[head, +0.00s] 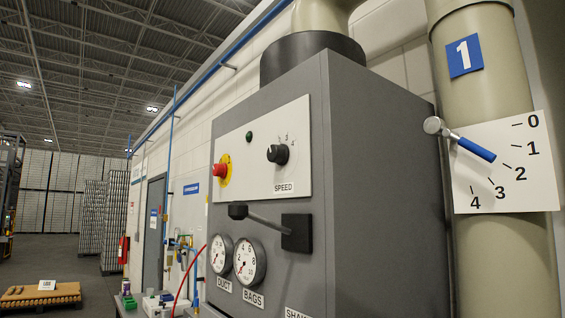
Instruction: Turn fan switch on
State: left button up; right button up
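A grey machine cabinet (375,190) fills the middle of the head view. Its white control panel (240,165) carries a red button (220,169) on a yellow ring, a small dark green lamp (249,136) and a black knob (278,154) above a SPEED label. Below the panel is a black lever handle (265,219) with its square mount at the right and its grip end at the left. No control is labelled as a fan switch. Neither of my grippers is in view.
Two gauges marked DUCT (221,254) and BAGS (250,259) sit below the lever. At the right, a blue-handled lever (472,148) crosses a 0-to-4 scale plate (503,165) on a beige pipe. A low pallet (40,294) stands at lower left; open floor lies beyond it.

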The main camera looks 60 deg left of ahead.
aim_at(220, 171)
jog(key=u, duration=1.95)
